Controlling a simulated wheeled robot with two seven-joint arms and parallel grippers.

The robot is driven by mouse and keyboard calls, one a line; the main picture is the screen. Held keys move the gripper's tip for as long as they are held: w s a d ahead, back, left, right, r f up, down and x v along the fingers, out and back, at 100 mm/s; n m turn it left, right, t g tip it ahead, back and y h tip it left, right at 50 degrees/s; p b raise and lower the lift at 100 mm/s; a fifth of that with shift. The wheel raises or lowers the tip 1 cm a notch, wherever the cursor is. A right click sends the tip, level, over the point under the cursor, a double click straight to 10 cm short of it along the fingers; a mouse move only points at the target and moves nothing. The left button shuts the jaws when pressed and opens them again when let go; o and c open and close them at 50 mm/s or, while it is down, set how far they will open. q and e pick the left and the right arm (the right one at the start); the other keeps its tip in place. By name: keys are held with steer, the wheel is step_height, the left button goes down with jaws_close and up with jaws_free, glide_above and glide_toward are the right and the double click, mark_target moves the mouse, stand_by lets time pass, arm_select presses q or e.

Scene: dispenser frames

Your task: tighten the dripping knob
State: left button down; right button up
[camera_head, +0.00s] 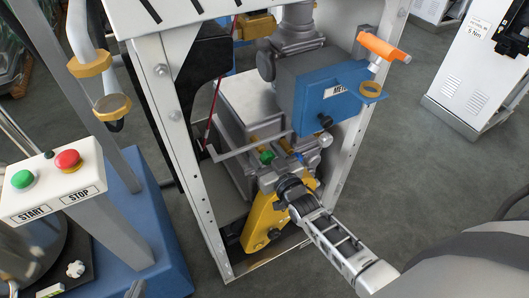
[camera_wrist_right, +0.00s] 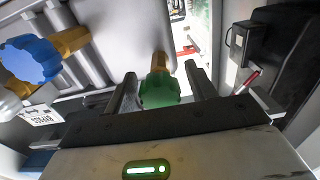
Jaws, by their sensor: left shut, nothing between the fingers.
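A green knob (camera_wrist_right: 160,90) on a brass stem stands in front of my right gripper (camera_wrist_right: 163,84) in the right wrist view. The two fingers are apart, one on each side of it, with a visible gap to each. The green knob (camera_head: 266,157) is small in the head view, next to my right gripper (camera_head: 273,152). A blue knob (camera_wrist_right: 30,60) on a brass fitting lies to the left in the wrist view. I see no drip on either knob. My left gripper (camera_head: 136,289) shows only as a grey tip at the bottom edge, away from the knobs.
A blue meter box (camera_head: 318,98) with an orange handle (camera_head: 383,48) hangs above the knobs. White frame posts (camera_head: 180,140) stand on both sides. A START/STOP panel (camera_head: 50,186) stands at the left. A white cabinet (camera_head: 480,75) is at the back right, with clear floor before it.

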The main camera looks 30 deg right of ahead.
steer(key=shift+s, duration=0.55)
steer(key=s, duration=1.5)
steer(key=shift+d+p, duration=0.4)
steer(key=shift+w, duration=0.1)
